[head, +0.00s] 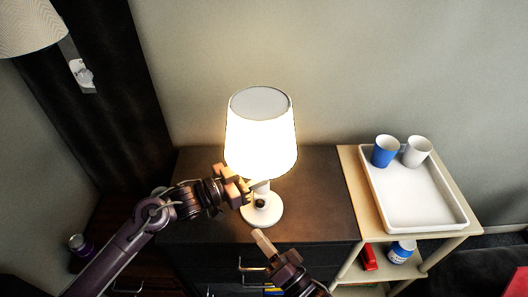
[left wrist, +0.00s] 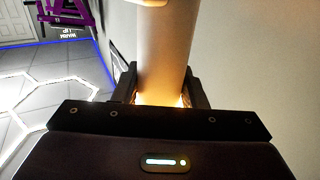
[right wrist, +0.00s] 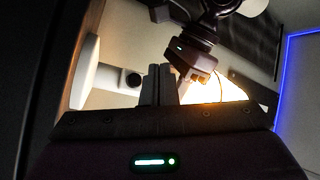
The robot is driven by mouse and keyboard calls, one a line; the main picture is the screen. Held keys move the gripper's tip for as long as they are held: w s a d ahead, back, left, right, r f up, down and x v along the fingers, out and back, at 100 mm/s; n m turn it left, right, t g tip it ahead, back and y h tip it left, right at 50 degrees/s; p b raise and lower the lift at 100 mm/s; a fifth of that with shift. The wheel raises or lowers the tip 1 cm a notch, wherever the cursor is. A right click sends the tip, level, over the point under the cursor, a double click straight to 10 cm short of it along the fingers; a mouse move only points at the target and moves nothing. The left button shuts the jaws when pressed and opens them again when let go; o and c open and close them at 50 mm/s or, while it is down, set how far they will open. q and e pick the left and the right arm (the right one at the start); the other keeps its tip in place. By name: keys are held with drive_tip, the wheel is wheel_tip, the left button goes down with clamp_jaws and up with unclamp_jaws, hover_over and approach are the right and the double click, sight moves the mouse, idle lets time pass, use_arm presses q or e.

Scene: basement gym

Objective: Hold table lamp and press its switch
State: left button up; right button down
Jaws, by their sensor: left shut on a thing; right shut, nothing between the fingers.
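A white table lamp (head: 261,135) stands upright on the dark cabinet, and its shade glows. My left gripper (head: 246,188) is shut on the lamp's stem below the shade. In the left wrist view the pale stem (left wrist: 163,50) sits between its fingers. A dark round switch (head: 260,204) shows low on the lamp, just above its white base (head: 262,216). My right gripper (head: 260,238) is shut and empty, in front of the base.
The dark cabinet top (head: 315,200) is otherwise clear. To the right, a light wooden stand holds a white tray (head: 425,205) with a blue mug (head: 385,151) and a white mug (head: 417,152). A red item (head: 369,257) and a blue-and-white container (head: 401,252) sit on its lower shelf.

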use_arm(q)
drive_tip(key=o, duration=1.1)
drive_tip(key=shift+a, duration=0.1)
